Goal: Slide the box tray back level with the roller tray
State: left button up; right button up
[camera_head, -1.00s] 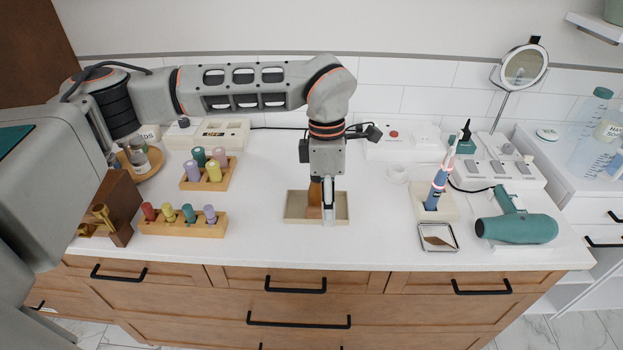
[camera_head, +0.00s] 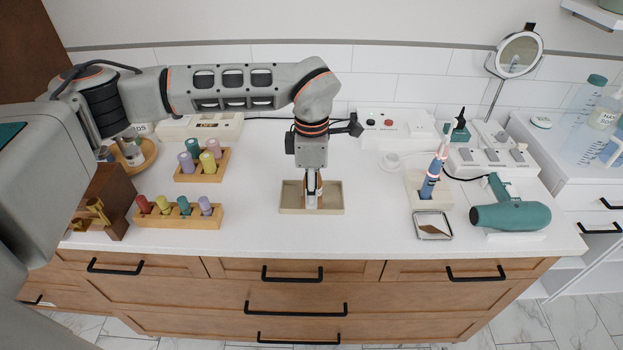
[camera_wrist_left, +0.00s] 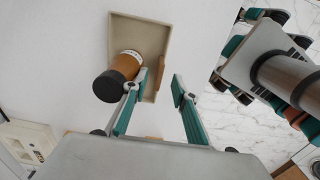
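The shallow beige box tray (camera_head: 333,198) lies on the white counter, near its front edge at the middle. It also shows in the left wrist view (camera_wrist_left: 135,22). A brown bottle (camera_wrist_left: 126,64) with a black cap and white label is in it, beside a small brown piece (camera_wrist_left: 161,69). My left gripper (camera_head: 311,201) points down over the tray. In the left wrist view its fingers (camera_wrist_left: 160,82) are apart, with nothing visibly held. Whether they touch the tray is unclear. Wooden trays with coloured rollers stand left: a front row (camera_head: 178,219) and a block behind (camera_head: 203,177).
A toothbrush stand (camera_head: 418,186), a small square dish (camera_head: 433,226) and a teal hair dryer (camera_head: 511,216) stand to the right. A white box with buttons (camera_head: 395,128) is behind. Counter around the box tray is clear.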

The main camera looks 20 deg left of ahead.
aim_at(312, 212)
pick_arm(q)
jog(key=shift+f, duration=1.95)
grip_shut()
